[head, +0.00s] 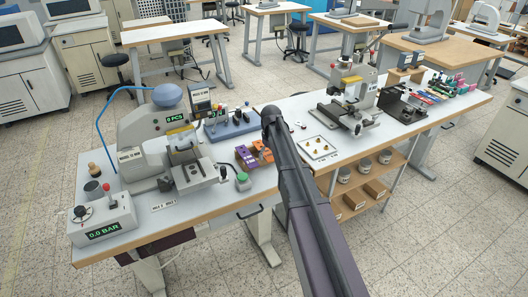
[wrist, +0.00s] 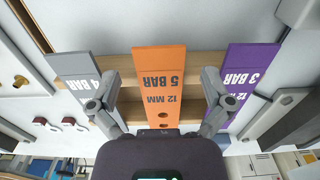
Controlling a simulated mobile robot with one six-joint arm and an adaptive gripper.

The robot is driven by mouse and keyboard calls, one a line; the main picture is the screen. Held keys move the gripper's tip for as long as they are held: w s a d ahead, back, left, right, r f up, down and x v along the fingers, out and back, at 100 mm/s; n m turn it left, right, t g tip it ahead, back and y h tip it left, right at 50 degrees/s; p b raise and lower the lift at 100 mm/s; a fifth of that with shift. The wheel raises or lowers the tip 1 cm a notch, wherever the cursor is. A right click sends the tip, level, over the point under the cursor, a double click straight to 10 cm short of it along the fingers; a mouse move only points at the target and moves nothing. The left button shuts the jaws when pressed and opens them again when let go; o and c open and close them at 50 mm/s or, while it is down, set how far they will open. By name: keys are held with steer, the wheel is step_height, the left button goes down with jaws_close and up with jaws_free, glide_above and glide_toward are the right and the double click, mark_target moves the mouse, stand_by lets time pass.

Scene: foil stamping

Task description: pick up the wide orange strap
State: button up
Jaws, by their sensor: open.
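The wide orange strap (wrist: 160,62) lies in the middle of the wrist view, printed "5 BAR" and "12 MM", with two holes near its lower end. My gripper (wrist: 157,80) is open and empty, with one finger on each side of the strap. I cannot tell whether the fingers touch it. A grey strap (wrist: 82,66) marked "4 BAR" lies to the left and a purple strap (wrist: 245,70) marked "3 BAR" to the right. In the head view, orange and purple pieces (head: 245,157) show on the bench beside my arm, which hides my gripper.
The straps lie across a wooden rack (wrist: 200,62). In the head view, a stamping press (head: 150,140) stands left on the bench, a second press (head: 350,95) right. A tray with brass pieces (head: 318,148) lies right of my arm.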

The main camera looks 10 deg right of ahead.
steer(key=shift+f, duration=0.15)
stand_by(0.3)
steer(key=c, duration=1)
